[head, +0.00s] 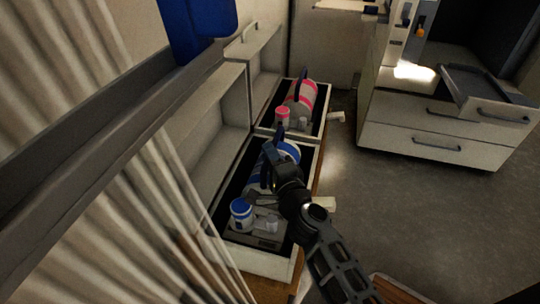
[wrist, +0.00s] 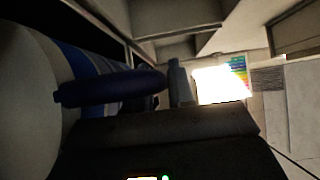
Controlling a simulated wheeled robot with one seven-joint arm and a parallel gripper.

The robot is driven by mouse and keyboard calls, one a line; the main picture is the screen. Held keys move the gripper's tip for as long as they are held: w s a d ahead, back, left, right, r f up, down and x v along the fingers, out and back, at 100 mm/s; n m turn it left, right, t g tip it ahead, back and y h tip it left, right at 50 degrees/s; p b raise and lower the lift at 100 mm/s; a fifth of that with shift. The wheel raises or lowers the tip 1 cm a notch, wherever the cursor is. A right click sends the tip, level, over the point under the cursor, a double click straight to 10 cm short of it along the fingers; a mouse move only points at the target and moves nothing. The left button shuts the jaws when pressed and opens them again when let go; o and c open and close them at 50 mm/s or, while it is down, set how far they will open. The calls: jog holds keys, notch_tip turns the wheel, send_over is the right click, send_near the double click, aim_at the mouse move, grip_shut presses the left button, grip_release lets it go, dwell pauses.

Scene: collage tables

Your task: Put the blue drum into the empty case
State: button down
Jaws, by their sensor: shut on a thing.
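The blue drum (head: 291,149), with white and blue bands, is in or just above the near open case (head: 262,262). My gripper (head: 272,158) is over it and hides much of it. In the wrist view the drum's striped body (wrist: 88,68) fills the left side. Its dark blue handle (wrist: 115,88) crosses in front of my gripper (wrist: 165,115), which is shut on it. I cannot tell whether the drum rests on the case floor. No case in view looks clearly empty.
A small blue and white jar (head: 241,215) and grey items lie in the near part of that case. The far case (head: 325,97) holds a pink and grey drum (head: 302,98) and a pink jar. Raised lids stand left. White drawers (head: 435,127) stand right, with open floor between.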

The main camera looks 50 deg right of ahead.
jog(key=c, duration=1)
grip_release()
jog(key=shift+f, duration=0.1)
jog(key=shift+o, duration=0.2)
jog(key=shift+s, duration=0.1)
jog(key=b+v, duration=0.4)
jog(key=v, duration=0.8)
